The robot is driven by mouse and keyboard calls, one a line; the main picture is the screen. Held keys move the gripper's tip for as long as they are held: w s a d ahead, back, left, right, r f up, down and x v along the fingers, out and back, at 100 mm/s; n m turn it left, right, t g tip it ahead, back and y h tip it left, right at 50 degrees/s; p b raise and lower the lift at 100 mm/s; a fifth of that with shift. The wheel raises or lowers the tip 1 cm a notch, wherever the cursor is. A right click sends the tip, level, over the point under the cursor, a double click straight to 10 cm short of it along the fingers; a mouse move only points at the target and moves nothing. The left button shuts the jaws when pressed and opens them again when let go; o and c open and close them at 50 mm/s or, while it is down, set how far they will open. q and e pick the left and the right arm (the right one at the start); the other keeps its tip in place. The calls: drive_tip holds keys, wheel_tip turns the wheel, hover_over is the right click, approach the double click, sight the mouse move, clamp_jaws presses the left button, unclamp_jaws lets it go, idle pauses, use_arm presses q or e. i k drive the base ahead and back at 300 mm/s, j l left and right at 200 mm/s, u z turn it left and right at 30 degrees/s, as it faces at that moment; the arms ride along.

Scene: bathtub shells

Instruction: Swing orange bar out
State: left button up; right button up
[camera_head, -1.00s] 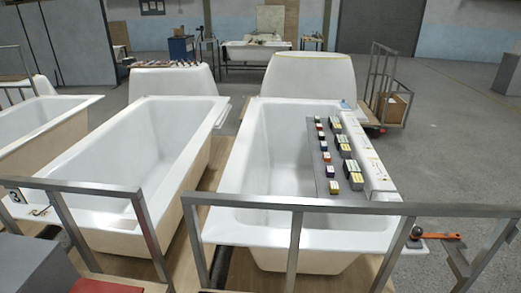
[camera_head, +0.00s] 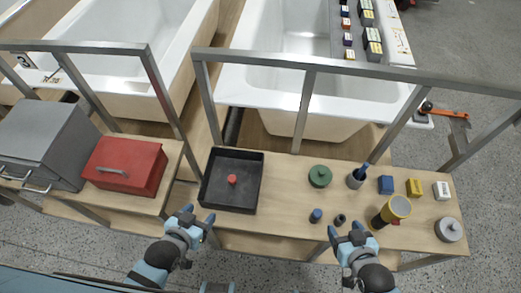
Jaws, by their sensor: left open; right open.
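The orange bar (camera_head: 451,114) is at the right of the head view. It lies roughly level, its left end by a black round knob (camera_head: 427,106) near the right end of the metal rail. A grey metal piece hangs below its right end. My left gripper (camera_head: 199,213) is open and empty at the front edge of the bench, just below the black tray. My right gripper (camera_head: 345,227) is open and empty at the bench front, near small round parts. Both grippers are well apart from the orange bar, which is farther back and to the right.
A grey metal rail (camera_head: 250,57) runs between the bench and white bathtubs (camera_head: 300,85). A red toolbox (camera_head: 125,165) stands left.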

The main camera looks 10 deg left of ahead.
sight(464, 116)
drive_tip(key=k+l+u, duration=0.25)
drive_tip(key=l, duration=0.25)
drive_tip(key=k+l+u, duration=0.25)
drive_tip(key=k+l, duration=0.15)
drive_tip(key=i+l, duration=0.35)
drive_tip(key=i, duration=0.15)
